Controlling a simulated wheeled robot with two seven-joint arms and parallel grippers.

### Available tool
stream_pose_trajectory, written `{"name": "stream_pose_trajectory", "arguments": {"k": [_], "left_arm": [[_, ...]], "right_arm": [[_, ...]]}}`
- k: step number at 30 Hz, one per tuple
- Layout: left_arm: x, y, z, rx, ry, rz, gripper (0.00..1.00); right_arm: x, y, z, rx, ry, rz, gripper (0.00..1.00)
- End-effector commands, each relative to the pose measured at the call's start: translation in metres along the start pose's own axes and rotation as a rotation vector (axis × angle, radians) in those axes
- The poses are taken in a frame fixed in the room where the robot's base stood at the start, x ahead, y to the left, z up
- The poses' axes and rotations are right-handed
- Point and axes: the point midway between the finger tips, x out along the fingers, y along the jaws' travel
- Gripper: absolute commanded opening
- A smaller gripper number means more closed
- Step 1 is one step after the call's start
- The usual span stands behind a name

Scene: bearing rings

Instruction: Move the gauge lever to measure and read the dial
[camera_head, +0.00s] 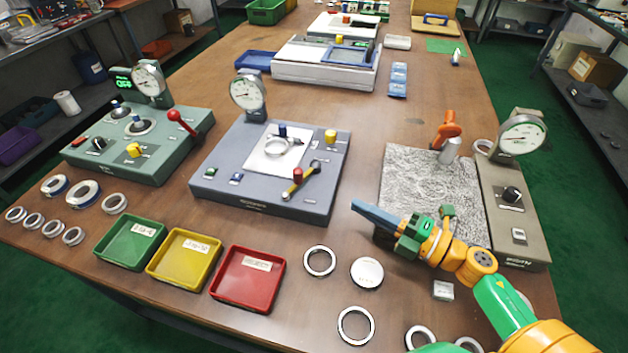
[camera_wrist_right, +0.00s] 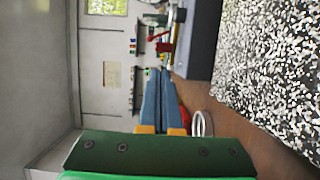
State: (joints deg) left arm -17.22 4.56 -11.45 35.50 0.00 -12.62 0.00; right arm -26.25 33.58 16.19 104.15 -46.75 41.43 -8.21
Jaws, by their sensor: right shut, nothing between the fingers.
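The blue-grey gauge station (camera_head: 225,165) stands mid-table with a ring (camera_head: 277,147) on its white plate. Its lever (camera_head: 300,180) has a yellow-and-black arm and a red knob, and points to the front left. Its round dial (camera_head: 247,92) stands upright behind; the reading is too small to tell. The green station (camera_head: 190,148) at left has a red-knobbed lever (camera_head: 180,120) and a dial (camera_head: 148,78). My right gripper (camera_head: 358,206) is shut and empty, right of the blue-grey station and apart from its lever. Its blue fingers (camera_wrist_right: 160,75) are together in the wrist view.
Green (camera_head: 105,262), yellow (camera_head: 152,280) and red (camera_head: 215,302) trays line the front. Loose rings, such as one (camera_head: 319,261), lie right of them. A speckled plate (camera_head: 400,165) and a grey dial station (camera_head: 525,225) stand at right. Bare table separates the blue-grey station and plate.

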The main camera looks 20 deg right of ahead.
Motion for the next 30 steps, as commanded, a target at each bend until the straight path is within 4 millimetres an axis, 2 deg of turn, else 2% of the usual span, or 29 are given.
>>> {"name": "stream_pose_trajectory", "arguments": {"k": [1,9,15,21,30], "left_arm": [[-0.005,0.0,0.0,0.0,0.0,0.0,1.0],[-0.017,-0.001,-0.002,0.0,0.001,0.0,1.0],[-0.022,-0.001,-0.002,0.0,0.001,0.0,1.0],[-0.023,-0.001,-0.003,0.0,0.001,-0.001,1.0],[-0.023,-0.001,-0.003,0.0,0.001,-0.001,1.0]], "right_arm": [[0.01,0.005,0.0,-0.003,0.001,0.005,0.0],[0.07,0.004,0.0,0.0,-0.001,0.005,0.0],[0.105,0.003,0.0,0.0,0.0,0.003,0.0],[0.12,0.001,0.0,0.0,0.0,0.001,0.0],[0.121,0.001,0.0,-0.001,0.0,0.0,0.0]]}}
